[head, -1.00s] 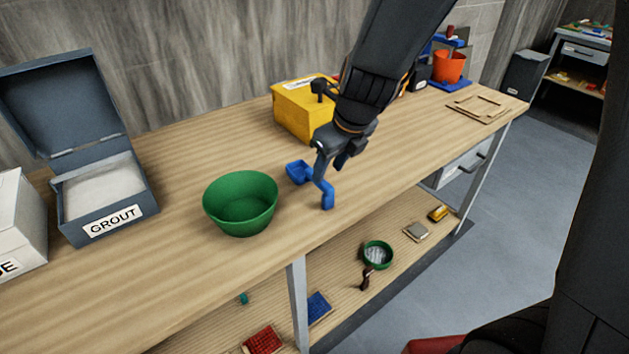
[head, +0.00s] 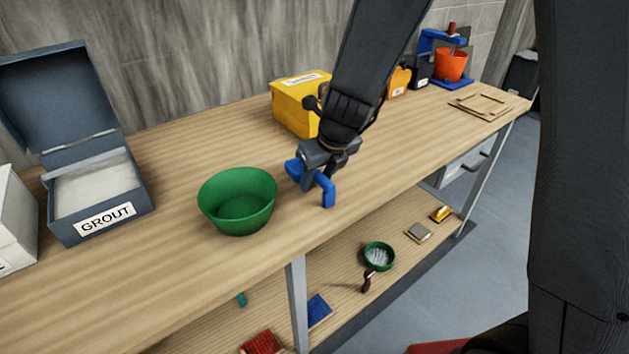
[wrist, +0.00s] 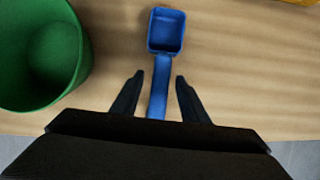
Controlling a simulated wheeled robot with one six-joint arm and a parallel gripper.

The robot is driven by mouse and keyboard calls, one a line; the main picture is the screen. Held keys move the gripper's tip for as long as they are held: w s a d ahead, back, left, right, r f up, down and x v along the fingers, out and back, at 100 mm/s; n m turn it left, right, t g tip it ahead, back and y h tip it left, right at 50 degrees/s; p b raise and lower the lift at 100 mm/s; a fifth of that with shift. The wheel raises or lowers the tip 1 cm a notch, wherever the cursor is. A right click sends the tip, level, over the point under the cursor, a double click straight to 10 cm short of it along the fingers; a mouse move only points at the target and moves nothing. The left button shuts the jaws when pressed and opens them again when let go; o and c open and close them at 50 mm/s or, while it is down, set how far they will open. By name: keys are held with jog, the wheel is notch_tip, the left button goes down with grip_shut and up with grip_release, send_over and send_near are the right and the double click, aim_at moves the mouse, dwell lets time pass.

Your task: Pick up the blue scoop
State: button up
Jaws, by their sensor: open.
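The blue scoop (head: 327,190) lies on the wooden bench top, right of the green bowl (head: 238,203). In the wrist view the scoop (wrist: 166,32) has its square cup away from me and its handle running back toward my gripper. My gripper (wrist: 155,92) is open, with one dark finger on each side of the handle and gaps between. In the head view my gripper (head: 318,172) is right over the scoop and hides its middle. The head view does not show clearly how high the fingertips are above the bench.
The green bowl (wrist: 40,55) is close on the left. A yellow box (head: 297,108) stands behind my gripper. An open grout box (head: 100,195) stands at the left. The bench's front edge is near the scoop handle. A lower shelf (head: 345,283) holds small items.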

grip_shut()
jog(key=shift+r, duration=0.15)
